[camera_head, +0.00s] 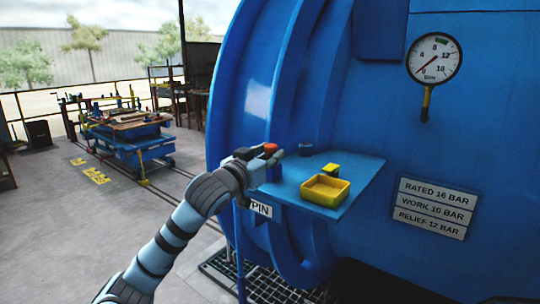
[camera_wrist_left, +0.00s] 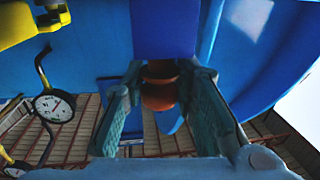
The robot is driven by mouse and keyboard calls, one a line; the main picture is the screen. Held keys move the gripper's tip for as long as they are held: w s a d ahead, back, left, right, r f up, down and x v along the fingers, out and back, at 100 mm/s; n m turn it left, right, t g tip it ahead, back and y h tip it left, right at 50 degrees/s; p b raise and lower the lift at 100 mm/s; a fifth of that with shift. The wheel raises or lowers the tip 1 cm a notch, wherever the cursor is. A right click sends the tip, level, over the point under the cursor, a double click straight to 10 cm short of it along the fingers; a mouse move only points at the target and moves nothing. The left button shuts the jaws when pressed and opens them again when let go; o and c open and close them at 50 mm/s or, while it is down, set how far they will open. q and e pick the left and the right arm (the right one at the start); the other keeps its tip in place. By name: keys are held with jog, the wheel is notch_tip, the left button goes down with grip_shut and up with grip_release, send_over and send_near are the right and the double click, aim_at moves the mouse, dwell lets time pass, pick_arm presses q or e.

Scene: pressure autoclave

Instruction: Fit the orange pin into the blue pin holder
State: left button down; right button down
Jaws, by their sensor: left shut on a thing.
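My left gripper (camera_head: 268,155) is at the left edge of the blue shelf, beside the autoclave. It is shut on the orange pin (camera_head: 271,147), whose top shows at the fingertips. In the left wrist view the orange pin (camera_wrist_left: 158,92) sits between the two fingers of the gripper (camera_wrist_left: 160,85). A blue upright piece, which looks like the blue pin holder (camera_head: 274,173), shows just below the fingertips. A blue block (camera_wrist_left: 164,28) lies directly in line with the pin in the wrist view. The pin's lower end is hidden, so I cannot tell whether it is inside the holder. My right gripper is not in view.
The blue shelf (camera_head: 352,172) carries a yellow tray (camera_head: 325,190), a small yellow block (camera_head: 331,169) and a short blue cylinder (camera_head: 306,149). A PIN label (camera_head: 261,209) hangs at its front. A pressure gauge (camera_head: 434,59) is on the blue vessel wall.

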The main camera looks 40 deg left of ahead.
aim_at(270, 145)
pick_arm(q)
jog(key=shift+f, duration=0.25)
jog(key=c, duration=1.2)
grip_release()
jog(key=shift+d, duration=0.1)
notch_tip(270, 145, up, 10)
jog(key=shift+r, duration=0.1)
